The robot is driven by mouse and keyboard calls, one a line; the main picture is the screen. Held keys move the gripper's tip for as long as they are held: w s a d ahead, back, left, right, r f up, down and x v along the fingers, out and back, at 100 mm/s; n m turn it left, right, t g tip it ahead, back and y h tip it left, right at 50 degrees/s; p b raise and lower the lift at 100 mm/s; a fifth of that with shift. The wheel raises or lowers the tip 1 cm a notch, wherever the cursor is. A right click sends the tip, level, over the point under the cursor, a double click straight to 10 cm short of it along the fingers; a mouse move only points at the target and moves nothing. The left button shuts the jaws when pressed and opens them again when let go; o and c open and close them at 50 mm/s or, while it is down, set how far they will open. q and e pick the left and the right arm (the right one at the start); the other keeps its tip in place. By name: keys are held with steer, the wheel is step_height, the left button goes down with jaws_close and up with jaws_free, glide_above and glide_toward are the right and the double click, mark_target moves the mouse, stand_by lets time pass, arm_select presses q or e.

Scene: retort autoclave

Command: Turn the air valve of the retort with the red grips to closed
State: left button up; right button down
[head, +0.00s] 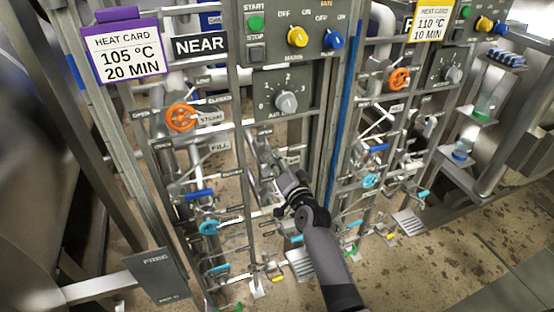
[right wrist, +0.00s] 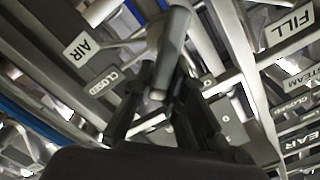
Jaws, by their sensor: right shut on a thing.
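My right gripper (head: 280,183) is at the valve rack of the retort marked NEAR, below the knob panel. In the right wrist view its two dark fingers (right wrist: 165,95) are shut around a grey cylindrical lever handle (right wrist: 174,42). The AIR label (right wrist: 82,47) and a CLOSED label (right wrist: 106,82) are beside this handle, so it appears to be the air valve lever. The gripper and arm partly hide the valve in the head view. I cannot make out red grips on either retort. My left gripper is not in view.
An orange steam wheel (head: 181,117), a blue lever (head: 198,194) and a light blue wheel (head: 209,228) are left of my gripper. A second rack with an orange wheel (head: 399,79) stands right. Upright posts and pipes crowd the space.

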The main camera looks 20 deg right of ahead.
steer(key=m, duration=0.3)
steer(key=f+m, duration=0.1)
steer(key=shift+d+m, duration=0.3)
steer(key=shift+f+m+b, duration=0.2)
steer(key=shift+m, duration=0.7)
steer(key=shift+f+m+b, duration=0.15)
steer(key=shift+m, duration=0.75)
steer(key=c, duration=1.6)
jaws_free()
steer(key=s, duration=1.2)
steer(key=shift+d, duration=0.25)
